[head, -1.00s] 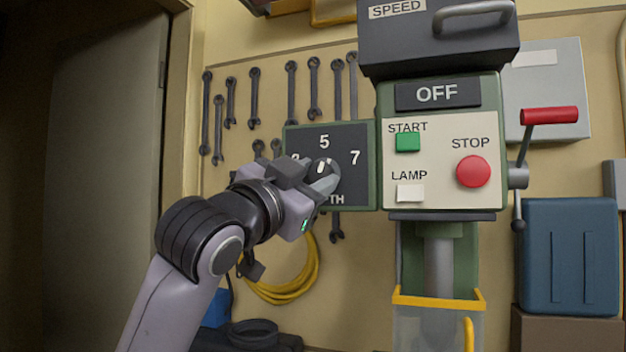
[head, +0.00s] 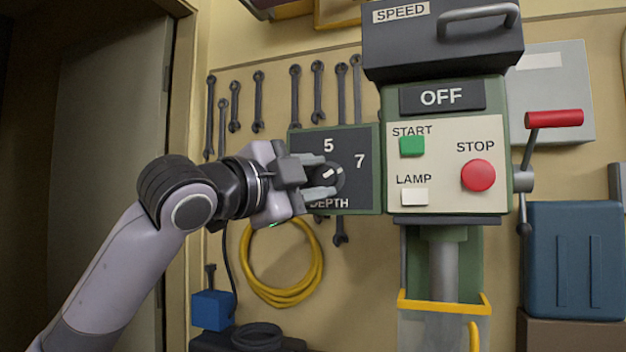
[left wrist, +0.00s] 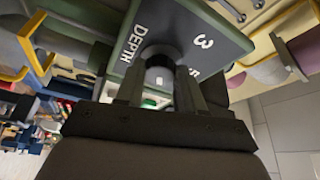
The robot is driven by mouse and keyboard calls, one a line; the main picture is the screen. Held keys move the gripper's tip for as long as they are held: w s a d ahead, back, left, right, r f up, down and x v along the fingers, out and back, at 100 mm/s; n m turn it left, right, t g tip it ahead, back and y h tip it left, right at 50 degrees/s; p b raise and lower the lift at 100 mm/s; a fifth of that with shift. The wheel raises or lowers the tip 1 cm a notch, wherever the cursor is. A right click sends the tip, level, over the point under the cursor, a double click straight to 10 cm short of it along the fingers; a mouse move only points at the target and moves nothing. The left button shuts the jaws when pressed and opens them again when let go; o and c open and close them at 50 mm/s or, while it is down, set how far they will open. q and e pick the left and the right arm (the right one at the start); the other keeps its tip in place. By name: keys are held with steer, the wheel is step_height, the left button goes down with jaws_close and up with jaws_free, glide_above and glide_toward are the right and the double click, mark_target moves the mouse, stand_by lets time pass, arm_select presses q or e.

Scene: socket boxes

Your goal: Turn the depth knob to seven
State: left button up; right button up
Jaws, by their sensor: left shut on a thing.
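The depth knob (head: 329,175) is a dark round dial with a white mark, on a dark panel (head: 362,190) lettered DEPTH, with 5 above and 7 at the upper right. In the head view its white mark slants up to the right, between 5 and 7 and nearer the 7 side. My left gripper (head: 320,177) is shut on the knob from the left, one finger above and one below. The left wrist view shows the knob (left wrist: 160,76) between the fingers, with DEPTH and 3 legible. The gripper hides the 3 in the head view. My right gripper is not in view.
The machine front (head: 446,180) right of the panel has a green START button (head: 412,146), a red STOP button (head: 478,175) and a LAMP switch (head: 415,196). A red-handled lever (head: 553,118) stands farther right. Wrenches and a yellow coil (head: 281,300) hang behind.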

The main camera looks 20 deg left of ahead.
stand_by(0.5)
arm_select(q)
steer(key=o, duration=1)
steer(key=shift+o, duration=0.2)
steer(key=shift+s, duration=0.1)
steer(key=b+v, duration=0.2)
steer(key=v, duration=0.5)
